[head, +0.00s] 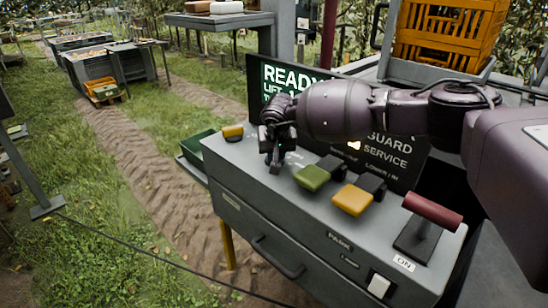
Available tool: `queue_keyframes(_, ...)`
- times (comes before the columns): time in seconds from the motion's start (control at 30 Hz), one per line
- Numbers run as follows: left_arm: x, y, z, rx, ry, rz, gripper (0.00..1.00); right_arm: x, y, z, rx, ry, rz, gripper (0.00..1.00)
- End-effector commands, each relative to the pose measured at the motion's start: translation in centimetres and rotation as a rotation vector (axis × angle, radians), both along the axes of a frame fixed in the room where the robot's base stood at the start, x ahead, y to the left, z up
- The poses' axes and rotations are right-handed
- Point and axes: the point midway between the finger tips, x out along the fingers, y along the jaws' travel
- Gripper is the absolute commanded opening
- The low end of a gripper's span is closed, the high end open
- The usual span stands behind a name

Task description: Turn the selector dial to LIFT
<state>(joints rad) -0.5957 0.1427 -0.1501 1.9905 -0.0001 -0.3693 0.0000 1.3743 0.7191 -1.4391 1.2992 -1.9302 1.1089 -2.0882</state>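My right gripper (275,166) reaches in from the right over the left part of the grey control console (228,166). Its dark fingers point down at the console top. Whether they are open or shut on something cannot be made out. No selector dial is plainly visible; the gripper covers the spot under it. A small yellow knob (232,131) sits at the console's far left corner, apart from the gripper. Behind the arm, a dark screen (283,78) shows green and white text with READY and LIFT, partly hidden. My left gripper is not in view.
Right of the gripper stand a green lever (312,178), a yellow lever (352,200) and a red-handled lever (432,210). A white rocker switch (379,286) is on the front face. An orange crate (448,35) stands behind. Grass and a dirt track lie left.

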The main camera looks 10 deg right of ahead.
Motion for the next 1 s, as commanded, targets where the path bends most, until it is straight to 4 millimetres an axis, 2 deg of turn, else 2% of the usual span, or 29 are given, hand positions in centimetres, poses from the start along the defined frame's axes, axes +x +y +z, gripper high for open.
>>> queue_keyframes(0.03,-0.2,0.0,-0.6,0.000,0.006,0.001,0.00,-0.1,-0.1,-0.5,0.000,0.004,0.027,0.00)
queue_keyframes(0.3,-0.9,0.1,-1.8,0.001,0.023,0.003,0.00,-0.1,-0.2,-0.3,-0.001,0.004,0.131,0.00)
queue_keyframes(0.83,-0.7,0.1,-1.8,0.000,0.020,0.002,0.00,-0.1,-0.2,-0.1,-0.001,0.004,0.160,0.00)
queue_keyframes(0.87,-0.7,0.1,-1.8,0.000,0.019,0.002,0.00,-0.1,-0.2,-0.1,-0.001,0.004,0.160,0.23)
queue_keyframes(1.0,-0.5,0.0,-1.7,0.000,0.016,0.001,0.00,-0.1,-0.2,-0.1,-0.001,0.003,0.159,0.44)
